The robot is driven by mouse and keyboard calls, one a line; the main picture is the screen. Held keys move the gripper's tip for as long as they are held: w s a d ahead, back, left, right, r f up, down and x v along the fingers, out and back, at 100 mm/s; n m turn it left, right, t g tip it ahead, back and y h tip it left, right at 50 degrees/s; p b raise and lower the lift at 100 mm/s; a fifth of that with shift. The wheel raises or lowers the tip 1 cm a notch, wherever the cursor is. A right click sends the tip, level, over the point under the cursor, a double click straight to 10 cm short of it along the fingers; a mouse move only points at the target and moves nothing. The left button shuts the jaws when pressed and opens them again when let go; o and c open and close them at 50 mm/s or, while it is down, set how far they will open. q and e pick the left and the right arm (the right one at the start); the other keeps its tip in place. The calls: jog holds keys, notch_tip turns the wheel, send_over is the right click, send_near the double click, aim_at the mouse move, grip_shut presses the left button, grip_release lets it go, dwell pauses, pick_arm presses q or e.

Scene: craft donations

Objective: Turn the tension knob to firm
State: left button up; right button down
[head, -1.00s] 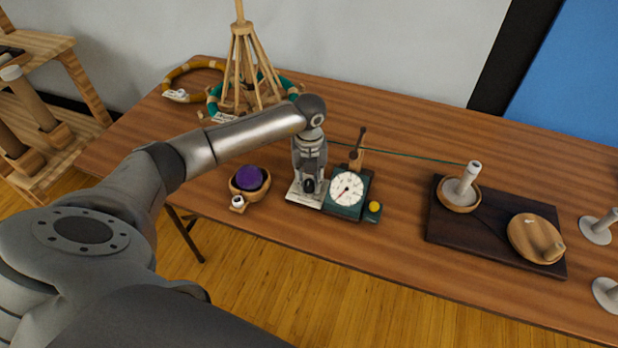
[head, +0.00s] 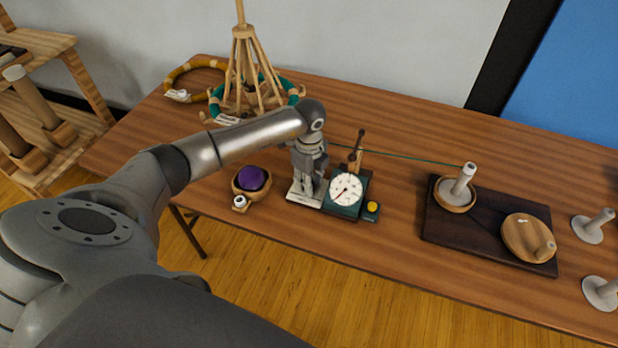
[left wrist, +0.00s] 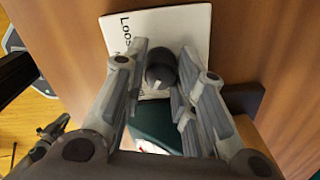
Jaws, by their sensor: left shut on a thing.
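The tension knob (left wrist: 161,70) is a dark round knob with a pale mark. It stands on a white plate (left wrist: 187,27), where "Loos…" can be read; the rest of the lettering is hidden. In the head view the plate (head: 297,197) lies on the table, left of the dial box. My left gripper (head: 306,190) reaches down over the plate. In the left wrist view its two fingers (left wrist: 161,80) are shut on the knob, one on each side. In the head view the gripper hides the knob. My right gripper is not in view.
A green box with a white dial (head: 346,188) stands close right of the plate. A purple ball of yarn (head: 252,178) sits in a wooden bowl (head: 240,193) to the left. A green thread (head: 400,157) runs to a spool on a dark board (head: 440,232).

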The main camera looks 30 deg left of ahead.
pick_arm(q)
jog(key=shift+n, duration=0.4)
jog(key=o, duration=1.1)
jog(key=shift+c, duration=0.2)
jog(key=shift+r, duration=0.1)
notch_tip(320, 180, up, 12)
dwell(0.3)
